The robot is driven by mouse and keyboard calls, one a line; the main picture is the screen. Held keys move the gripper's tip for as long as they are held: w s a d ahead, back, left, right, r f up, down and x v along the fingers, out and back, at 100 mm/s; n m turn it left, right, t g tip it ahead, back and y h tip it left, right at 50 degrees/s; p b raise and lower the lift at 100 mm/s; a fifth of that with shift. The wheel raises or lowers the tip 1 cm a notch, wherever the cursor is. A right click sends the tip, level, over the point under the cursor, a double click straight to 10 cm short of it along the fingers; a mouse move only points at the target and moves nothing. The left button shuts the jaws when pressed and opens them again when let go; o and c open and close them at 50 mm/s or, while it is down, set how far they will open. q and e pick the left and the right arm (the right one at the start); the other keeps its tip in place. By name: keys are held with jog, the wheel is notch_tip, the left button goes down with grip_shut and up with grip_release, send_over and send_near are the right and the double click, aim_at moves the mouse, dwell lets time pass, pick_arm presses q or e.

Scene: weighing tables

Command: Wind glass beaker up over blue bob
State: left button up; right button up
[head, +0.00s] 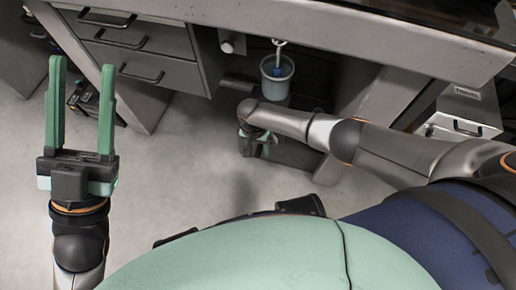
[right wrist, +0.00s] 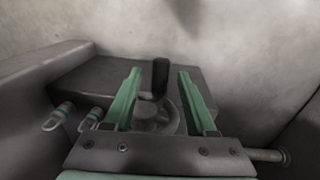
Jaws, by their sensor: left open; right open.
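The glass beaker (head: 277,88) stands in the shade under the bench, right of the drawers. The blue bob (head: 278,71) hangs on a pale hook and shows within the beaker's rim outline; its exact depth is unclear. My right gripper (head: 255,148) is below and in front of the beaker, partly hidden by its own wrist. In the right wrist view the gripper (right wrist: 159,73) is open. An upright black handle (right wrist: 160,76) on a round grey wheel (right wrist: 152,118) shows between its fingers; contact is not visible. My left gripper (head: 82,66) is open and empty, far left.
A grey bench edge (head: 370,45) crosses above the beaker. A grey drawer unit (head: 140,50) stands at left, with a slanted bench leg (head: 148,105) before it. A dark grey housing (head: 292,155) lies beside my right gripper. The floor (head: 190,165) between my arms is clear.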

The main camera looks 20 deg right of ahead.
grip_shut()
dwell(0.4)
